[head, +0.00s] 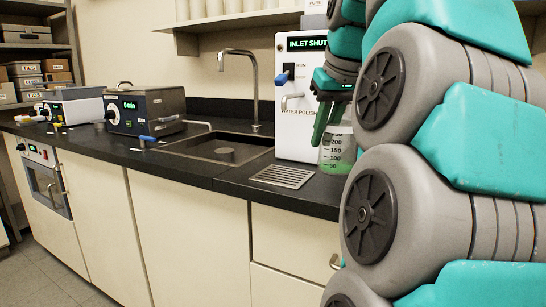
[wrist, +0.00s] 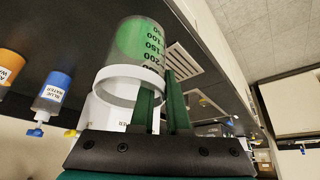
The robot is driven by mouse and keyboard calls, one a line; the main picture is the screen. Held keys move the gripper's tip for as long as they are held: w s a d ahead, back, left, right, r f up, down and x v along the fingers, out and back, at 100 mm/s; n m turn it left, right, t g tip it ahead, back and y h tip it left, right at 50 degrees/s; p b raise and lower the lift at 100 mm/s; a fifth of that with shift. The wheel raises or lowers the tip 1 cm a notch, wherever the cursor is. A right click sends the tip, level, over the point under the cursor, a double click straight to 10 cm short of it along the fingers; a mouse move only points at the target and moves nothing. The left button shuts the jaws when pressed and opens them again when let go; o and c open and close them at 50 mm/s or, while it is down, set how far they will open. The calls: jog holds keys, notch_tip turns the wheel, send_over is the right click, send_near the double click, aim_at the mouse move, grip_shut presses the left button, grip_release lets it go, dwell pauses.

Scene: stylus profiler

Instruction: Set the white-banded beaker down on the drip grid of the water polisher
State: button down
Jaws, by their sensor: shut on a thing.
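The white-banded beaker (head: 338,150) is clear, with volume marks and green liquid inside. It is upright, to the right of the drip grid (head: 283,176), partly hidden by my arm. The wrist view shows its white band (wrist: 134,78) around the rim. My gripper (head: 322,125) points down and is shut on the beaker at its rim side; the green fingers also show in the wrist view (wrist: 164,105). I cannot tell whether the beaker's base touches the worktop. The slotted grid, bare, also shows in the wrist view (wrist: 183,62). The white water polisher (head: 298,135) stands behind, its display reading "INLET SHUT".
A sink (head: 218,148) with a tall tap (head: 250,75) lies left of the grid. A dark box instrument (head: 145,110) stands further left on the black worktop. Blue and orange labelled items (wrist: 55,88) show in the wrist view. My arm covers the right side of the head view.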

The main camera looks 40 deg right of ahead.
jog(key=w+f, duration=0.1)
jog(key=w, duration=0.3)
jog(key=w+f+b, duration=0.1)
jog(key=w, duration=0.4)
jog(key=w+a+f, duration=0.1)
jog(key=w, duration=0.4)
jog(key=shift+f, duration=1)
jog(key=c, duration=0.9)
grip_release()
